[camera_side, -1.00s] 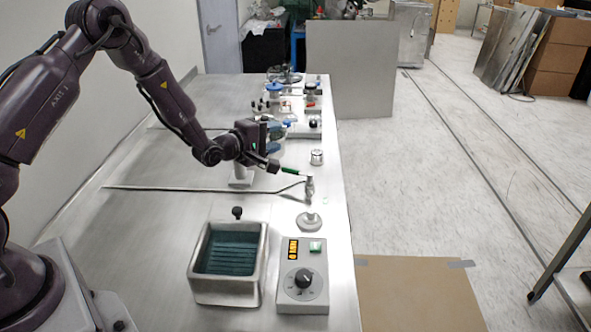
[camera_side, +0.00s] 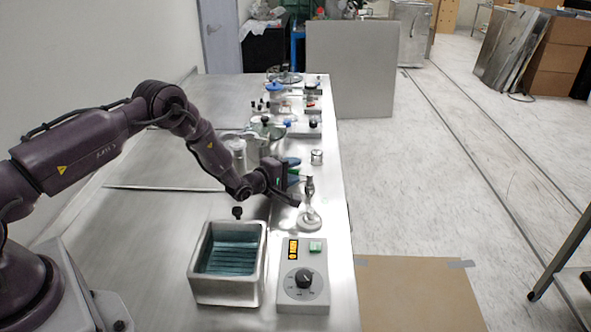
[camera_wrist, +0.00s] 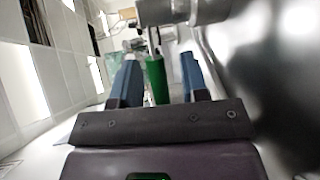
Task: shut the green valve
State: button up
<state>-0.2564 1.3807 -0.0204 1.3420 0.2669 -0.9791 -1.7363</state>
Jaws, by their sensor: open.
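The green valve handle (camera_wrist: 156,80) shows in the wrist view as a green bar between my two blue fingers, with a visible gap on each side. My gripper (camera_wrist: 158,75) is open around it and not visibly touching it. In the side view my gripper (camera_side: 294,177) is low beside the metal valve post (camera_side: 310,188), on its left, and largely hides the handle. The post rises from a pale round base (camera_side: 309,221) near the bench's right edge.
A metal bath (camera_side: 228,297) and a grey control box (camera_side: 303,258) with a black knob stand in front. A small metal cylinder (camera_side: 316,157) stands behind the valve. The bench's left side is mostly clear.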

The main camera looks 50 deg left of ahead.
jog(key=shift+w+f, duration=0.1)
jog(key=shift+w, duration=0.55)
jog(key=shift+c, duration=0.5)
grip_shut()
jog(key=shift+s+d+n+g+y, duration=0.1)
jog(key=shift+s+n+g+y, duration=0.15)
jog(key=shift+n+y, duration=0.65)
jog(key=shift+s+d+n+g+y, duration=0.15)
jog(key=shift+s+n+y, duration=0.3)
jog(key=shift+y, duration=0.65)
jog(key=shift+s+n+g+y, duration=0.2)
jog(key=shift+n+y, duration=0.65)
jog(key=shift+y, duration=0.15)
jog(key=shift+o, duration=0.5)
grip_release()
